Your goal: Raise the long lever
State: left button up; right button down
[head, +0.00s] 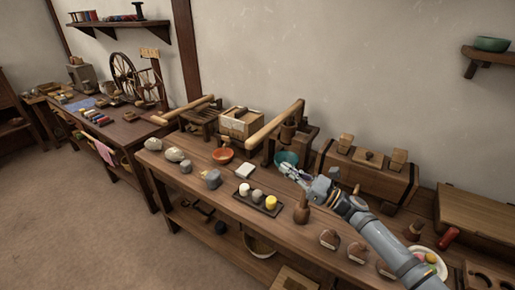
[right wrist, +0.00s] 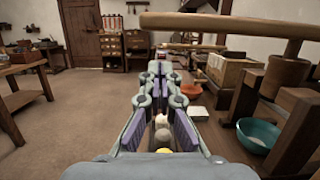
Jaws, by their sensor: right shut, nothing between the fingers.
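Two wooden levers stand on presses at the back of the bench. The nearer lever (head: 275,125) is a thick pale bar that looks the longer; it slopes up to the right. It crosses the top of the right wrist view (right wrist: 215,22). The other lever (head: 187,109) is farther left and also shows in the right wrist view (right wrist: 188,47). My right gripper (head: 287,170) is shut and empty, pointing left over the bench in front of the nearer lever, apart from it. In the right wrist view its fingers (right wrist: 160,72) are below and left of that lever. My left gripper is not in view.
A teal bowl (head: 281,157) sits below the nearer lever, behind my gripper. An orange bowl (head: 222,156), a white block (head: 244,172) and a dark tray (head: 249,204) with small pots are on the bench (head: 215,203). A brown bottle (head: 302,211) stands near my forearm.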

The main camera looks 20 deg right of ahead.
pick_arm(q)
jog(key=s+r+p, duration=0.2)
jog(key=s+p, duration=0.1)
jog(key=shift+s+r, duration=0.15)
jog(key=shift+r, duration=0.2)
pick_arm(e)
jog(key=x, duration=0.9)
jog(key=shift+a+r, duration=0.25)
jog(key=shift+a, duration=0.05)
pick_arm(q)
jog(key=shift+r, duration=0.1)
pick_arm(e)
jog(key=shift+w+r, duration=0.1)
